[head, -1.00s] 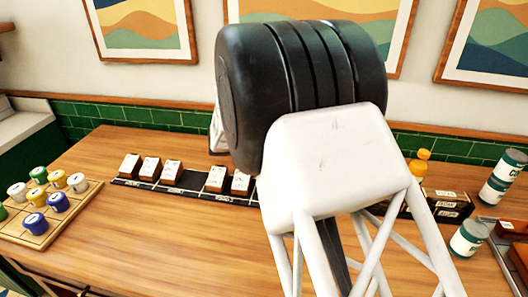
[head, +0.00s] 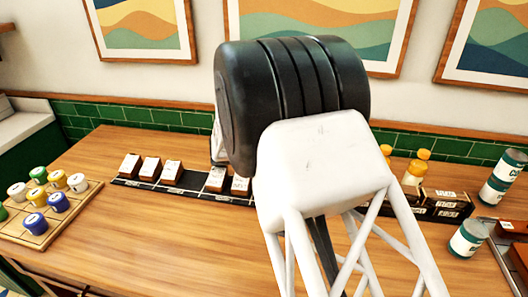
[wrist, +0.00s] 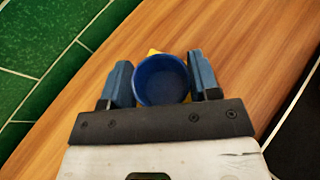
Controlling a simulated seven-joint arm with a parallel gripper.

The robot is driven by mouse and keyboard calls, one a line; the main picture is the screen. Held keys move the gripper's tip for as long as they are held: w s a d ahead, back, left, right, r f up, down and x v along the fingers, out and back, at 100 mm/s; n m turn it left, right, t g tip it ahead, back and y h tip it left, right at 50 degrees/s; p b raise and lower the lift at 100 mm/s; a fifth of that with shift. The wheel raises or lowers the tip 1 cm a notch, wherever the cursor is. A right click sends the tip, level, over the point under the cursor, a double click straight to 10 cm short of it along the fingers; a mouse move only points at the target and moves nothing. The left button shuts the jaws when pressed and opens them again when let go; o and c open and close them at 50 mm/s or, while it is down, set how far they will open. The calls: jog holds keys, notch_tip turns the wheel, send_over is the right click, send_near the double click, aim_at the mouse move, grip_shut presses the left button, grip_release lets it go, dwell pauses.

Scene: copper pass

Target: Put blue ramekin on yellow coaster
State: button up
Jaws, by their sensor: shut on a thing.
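The blue ramekin (wrist: 162,80) is between the two fingers of my gripper (wrist: 161,84) in the wrist view, and the gripper is shut on it. I look down into its open top, which seems empty. Small parts of the yellow coaster (wrist: 153,52) show past the ramekin's far edge and near its right side. The ramekin covers most of the coaster, and I cannot tell whether they touch. In the head view my arm hides the gripper, ramekin and coaster.
A wooden board (head: 83,203) with several coloured cups stands at the left. A black rack (head: 125,182) with several packets lies mid-table. Orange-topped bottles (head: 417,168), dark boxes (head: 448,200) and cans (head: 468,238) stand at the right. Green tiles (wrist: 40,50) are close to the gripper.

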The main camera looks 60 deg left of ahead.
jog(key=shift+f, duration=0.15)
jog(key=o, duration=0.9)
jog(key=shift+r, duration=0.2)
jog(key=shift+v, duration=3.7)
